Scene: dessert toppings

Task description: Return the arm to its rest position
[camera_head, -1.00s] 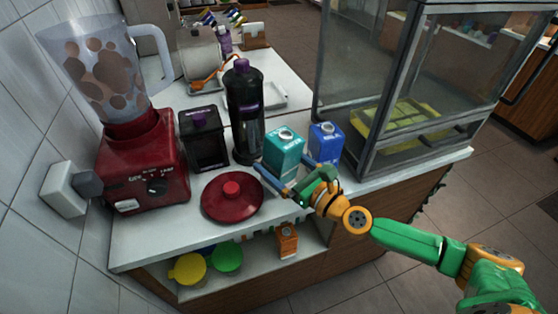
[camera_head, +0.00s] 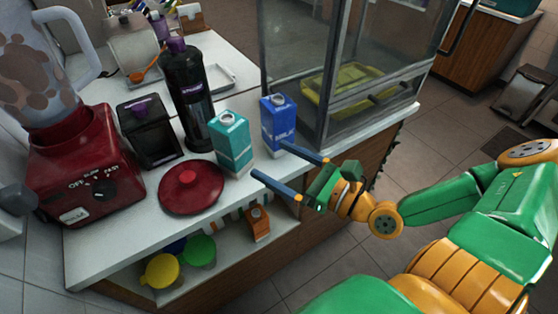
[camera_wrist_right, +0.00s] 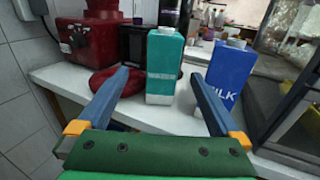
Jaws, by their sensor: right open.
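My right gripper (camera_head: 288,172) is open and empty, in front of the counter edge. Its two blue fingers point toward the cartons without touching them. A teal carton (camera_head: 232,143) stands upright on the counter, and in the right wrist view the teal carton (camera_wrist_right: 163,66) shows between the fingers, beyond them. A blue milk carton (camera_head: 278,121) stands upright to its right, and it also shows in the right wrist view (camera_wrist_right: 230,72), behind the right finger. My left gripper is not in view.
The white counter (camera_head: 120,230) holds a red blender (camera_head: 82,170), a red lid (camera_head: 190,188), a black bottle (camera_head: 186,90) and a dark box (camera_head: 149,131). A glass case (camera_head: 345,60) stands at the right. Tubs and an orange carton (camera_head: 258,222) sit on the shelf below. Open floor lies to the right.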

